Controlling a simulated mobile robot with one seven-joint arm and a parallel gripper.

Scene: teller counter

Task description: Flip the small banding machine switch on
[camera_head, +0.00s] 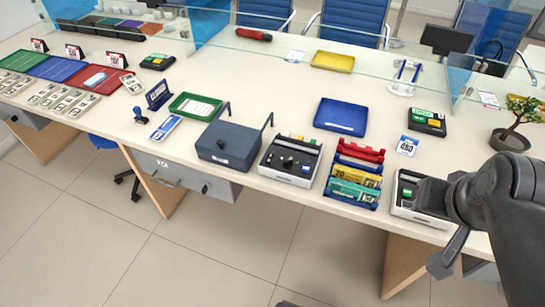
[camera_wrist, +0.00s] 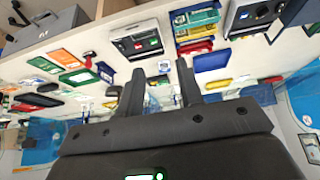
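Two small white-bodied machines with dark tops stand along the counter's front edge, and I cannot tell for sure which is the small banding machine. One machine with black knobs (camera_head: 290,161) is left of the colored note rack; it also shows at the top right of the wrist view (camera_wrist: 252,14). The other machine (camera_head: 408,205), right of the rack, is partly hidden by my arm; it appears with green and red spots in the wrist view (camera_wrist: 137,40). No switch position is readable. My gripper (camera_wrist: 159,72) has its fingers apart, empty, touching neither machine.
The note rack (camera_head: 355,178) stands between the machines. A dark grey box (camera_head: 228,146) with upright arms is left of them. A blue tray (camera_head: 341,116), a small device (camera_head: 427,122) and a potted plant (camera_head: 511,140) are behind. Glass panels cross the counter's back.

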